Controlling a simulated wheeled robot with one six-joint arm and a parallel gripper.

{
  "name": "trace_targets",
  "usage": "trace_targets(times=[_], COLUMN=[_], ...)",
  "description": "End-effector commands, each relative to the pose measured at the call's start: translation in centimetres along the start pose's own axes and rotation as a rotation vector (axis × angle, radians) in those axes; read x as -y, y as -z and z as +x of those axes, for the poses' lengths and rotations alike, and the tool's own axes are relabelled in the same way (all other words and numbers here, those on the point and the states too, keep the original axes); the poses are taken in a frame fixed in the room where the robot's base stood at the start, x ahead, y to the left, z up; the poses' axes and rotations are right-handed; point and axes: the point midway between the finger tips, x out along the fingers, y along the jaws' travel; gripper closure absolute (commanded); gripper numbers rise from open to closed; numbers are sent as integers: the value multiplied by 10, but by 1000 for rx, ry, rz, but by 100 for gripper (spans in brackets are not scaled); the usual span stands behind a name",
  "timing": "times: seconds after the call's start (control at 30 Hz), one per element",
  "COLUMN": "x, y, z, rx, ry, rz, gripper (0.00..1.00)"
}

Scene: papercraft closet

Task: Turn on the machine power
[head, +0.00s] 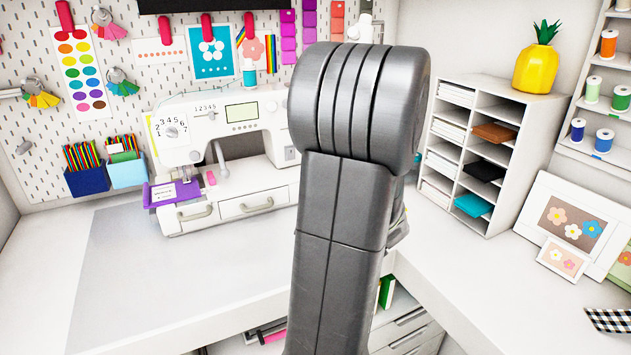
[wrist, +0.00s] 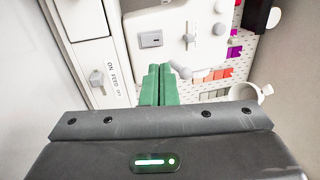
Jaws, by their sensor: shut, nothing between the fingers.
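The white sewing machine (head: 270,137) stands on the desk against the pegboard in the head view. My grey arm hides its right end. In the wrist view its white side panel (wrist: 122,18) fills the upper left and middle. A small grey knob-like switch (wrist: 97,78) sits on the left part, beside printing that seems to read ON, FEED and OFF. A grey rectangular socket or plate (wrist: 150,39) is higher up. My gripper (wrist: 159,68) has green fingers pressed together, with nothing between them. Its tips show right of the switch and below the plate. I cannot tell whether they touch the machine.
A white shelf unit (head: 512,108) with paper and coloured stacks stands right of my arm. Framed flower pictures (head: 580,226) lean on the right desk. A grey mat (head: 120,262) lies clear in front of the machine. A white cup-like holder (wrist: 247,93) shows right of my fingers.

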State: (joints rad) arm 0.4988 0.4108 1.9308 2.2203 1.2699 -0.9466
Motion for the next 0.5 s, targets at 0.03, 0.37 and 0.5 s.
trace_targets(times=[0.03, 0.37, 0.5], x=[2, 3, 2], y=[-2, -1, -1], z=[13, 78, 94], rx=[6, 4, 3], ry=[0, 0, -1], rz=[1, 0, 1], gripper=[100, 100, 100])
